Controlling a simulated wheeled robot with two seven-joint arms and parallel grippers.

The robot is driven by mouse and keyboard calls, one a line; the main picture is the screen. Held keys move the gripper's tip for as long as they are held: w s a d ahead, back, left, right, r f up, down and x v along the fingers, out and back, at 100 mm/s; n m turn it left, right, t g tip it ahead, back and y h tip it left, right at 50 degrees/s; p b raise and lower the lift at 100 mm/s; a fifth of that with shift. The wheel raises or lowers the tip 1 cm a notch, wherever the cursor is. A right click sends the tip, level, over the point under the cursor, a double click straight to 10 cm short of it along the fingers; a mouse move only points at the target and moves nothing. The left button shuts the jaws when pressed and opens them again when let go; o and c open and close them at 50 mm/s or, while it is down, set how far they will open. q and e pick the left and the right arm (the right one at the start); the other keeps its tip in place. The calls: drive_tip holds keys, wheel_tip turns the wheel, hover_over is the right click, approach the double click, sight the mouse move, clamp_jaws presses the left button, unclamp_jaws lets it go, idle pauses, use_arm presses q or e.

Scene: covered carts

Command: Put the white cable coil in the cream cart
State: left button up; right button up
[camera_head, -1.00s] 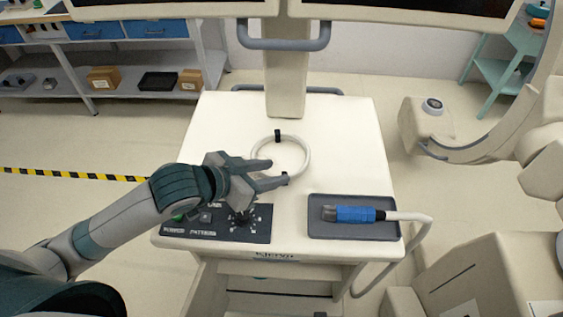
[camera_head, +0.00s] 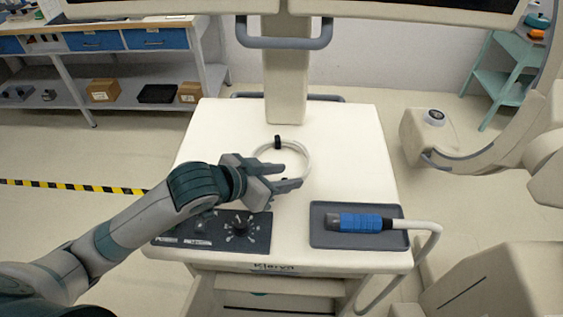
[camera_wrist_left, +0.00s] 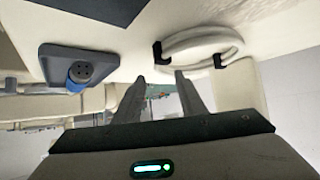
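The white cable coil (camera_head: 306,161) lies on the top of the cream cart (camera_head: 350,150), a ring with two black ties. It also shows in the left wrist view (camera_wrist_left: 203,36), past the fingertips. My left gripper (camera_head: 293,175) is open and hovers over the near side of the coil, hiding part of it in the head view. In the left wrist view its two fingers (camera_wrist_left: 160,82) are apart with nothing between them. My right gripper is in neither view.
A grey tray with a blue-handled probe (camera_head: 360,222) sits at the cart's front right, its cable running off the edge. A dark control panel with a knob (camera_head: 238,228) is at the front left. A monitor column (camera_head: 286,85) rises at the back.

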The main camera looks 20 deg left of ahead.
sight(299, 175)
use_arm(q)
drive_tip(key=p+x, duration=0.1)
drive_tip(key=x, duration=0.3)
drive_tip(key=shift+w+d+f, duration=0.1)
drive_tip(key=shift+f, duration=0.05)
drive_tip(key=shift+w+d+f, duration=0.15)
drive_tip(key=shift+w+f, duration=0.1)
drive_tip(key=shift+w, duration=0.05)
clamp_jaws()
